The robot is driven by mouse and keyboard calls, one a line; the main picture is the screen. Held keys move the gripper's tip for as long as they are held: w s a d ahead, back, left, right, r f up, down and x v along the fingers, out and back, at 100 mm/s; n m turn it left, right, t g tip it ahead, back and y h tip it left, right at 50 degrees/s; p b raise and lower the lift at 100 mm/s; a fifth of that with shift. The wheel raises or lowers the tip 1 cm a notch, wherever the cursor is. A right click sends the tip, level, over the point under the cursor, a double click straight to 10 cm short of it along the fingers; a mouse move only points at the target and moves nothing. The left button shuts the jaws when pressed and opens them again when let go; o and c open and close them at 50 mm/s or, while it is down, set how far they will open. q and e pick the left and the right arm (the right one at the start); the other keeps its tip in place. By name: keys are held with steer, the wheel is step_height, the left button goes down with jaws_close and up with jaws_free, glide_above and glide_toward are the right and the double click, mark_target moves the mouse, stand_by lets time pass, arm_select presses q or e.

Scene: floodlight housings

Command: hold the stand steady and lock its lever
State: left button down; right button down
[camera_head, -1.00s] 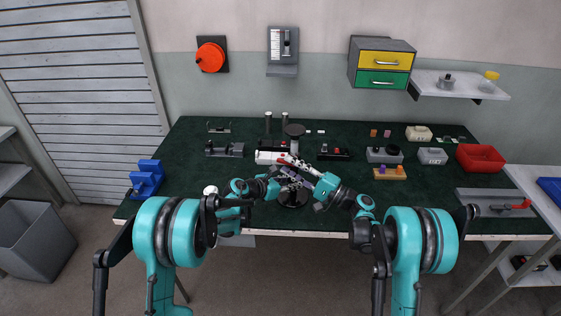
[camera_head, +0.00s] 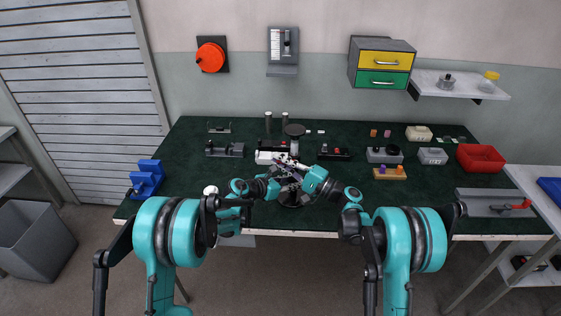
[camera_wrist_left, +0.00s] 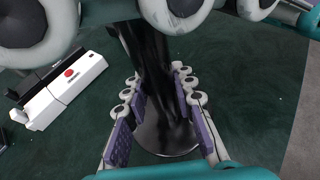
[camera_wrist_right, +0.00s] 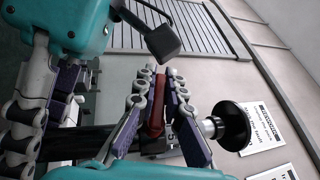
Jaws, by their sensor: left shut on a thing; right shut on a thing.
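The black stand has a round base (camera_head: 290,198) on the green table, in front of the white box. In the left wrist view its dark column (camera_wrist_left: 160,70) passes between the purple-padded fingers of my left gripper (camera_wrist_left: 160,112), which is shut on it. The round base shows below the fingers. In the right wrist view the red lever (camera_wrist_right: 157,105) lies between the fingers of my right gripper (camera_wrist_right: 152,100), which is shut on it. A black round knob (camera_wrist_right: 232,126) is just right of these fingers. In the head view both grippers crowd the stand's top and mostly hide the lever.
A white box with a red button (camera_wrist_left: 68,88) lies behind the stand. Black fixtures (camera_head: 224,149) are farther back. A wooden block with pegs (camera_head: 390,173) and a red bin (camera_head: 480,158) are to the right.

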steer(key=shift+f+n+g+h, duration=0.6)
steer(key=shift+n+g+h, duration=0.1)
steer(key=shift+h, duration=0.6)
steer(key=c, duration=1.6)
jaws_free()
steer(key=v, duration=1.2)
steer(key=shift+w, duration=0.1)
